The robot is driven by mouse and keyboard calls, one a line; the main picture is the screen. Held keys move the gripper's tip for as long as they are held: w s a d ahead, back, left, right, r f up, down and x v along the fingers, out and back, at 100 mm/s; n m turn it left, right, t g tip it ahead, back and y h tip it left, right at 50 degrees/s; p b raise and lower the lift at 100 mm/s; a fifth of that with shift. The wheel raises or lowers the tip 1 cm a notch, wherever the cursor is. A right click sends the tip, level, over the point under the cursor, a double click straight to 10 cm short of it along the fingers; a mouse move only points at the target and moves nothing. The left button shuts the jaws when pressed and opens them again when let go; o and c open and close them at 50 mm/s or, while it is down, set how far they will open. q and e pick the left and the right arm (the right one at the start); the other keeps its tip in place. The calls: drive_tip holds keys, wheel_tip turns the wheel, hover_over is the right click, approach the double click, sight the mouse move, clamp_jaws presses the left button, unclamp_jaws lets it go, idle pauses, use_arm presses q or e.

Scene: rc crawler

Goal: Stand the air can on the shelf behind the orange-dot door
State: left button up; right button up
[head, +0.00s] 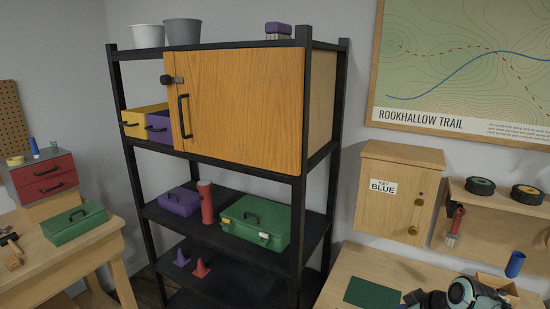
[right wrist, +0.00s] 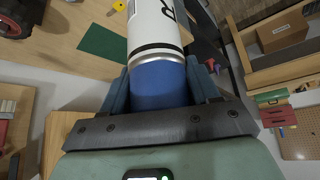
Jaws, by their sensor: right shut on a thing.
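The air can (right wrist: 155,35) is white with black lettering and a blue end, and it fills the middle of the right wrist view. My right gripper (right wrist: 160,88) is shut on it around the blue end, with a dark finger on each side. The can's far end is cut off by the picture's top edge. In the head view a large orange-brown wooden door (head: 240,105) with a black handle and a dark latch is on the black shelf unit. It looks shut, hiding what is behind it. I cannot make out an orange dot. My left gripper is not in view.
The shelf unit (head: 303,200) holds a green case (head: 255,222), a red cylinder (head: 206,203), a purple case (head: 180,202) and small cones. A box marked KEY BLUE (head: 395,195) hangs right. A green mat (head: 372,292) lies on the bench, near parts of my arm.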

drive_tip(key=w+a+f+m+h, duration=0.1)
drive_tip(key=a+f+m, duration=0.1)
drive_tip(key=a+f, duration=0.7)
drive_tip(key=a, duration=0.2)
drive_tip(key=shift+a+t, duration=0.3)
drive_tip(key=shift+a, duration=0.1)
drive_tip(key=f+m, duration=0.1)
drive_tip(key=f, duration=0.1)
drive_tip(key=s+f+h, duration=0.1)
drive_tip(key=f, duration=0.1)
drive_tip(key=f+m, duration=0.1)
drive_tip(key=f, duration=0.1)
drive_tip(key=shift+s+d+f+m+h, duration=0.2)
drive_tip(key=shift+m+h, duration=0.1)
drive_tip(key=shift+h, duration=0.1)
drive_tip(key=shift+c, duration=0.8)
drive_tip(key=s+f, duration=0.4)
drive_tip(key=f, duration=0.2)
drive_tip(key=shift+s+a+f+m, duration=0.15)
drive_tip(key=shift+m, duration=0.25)
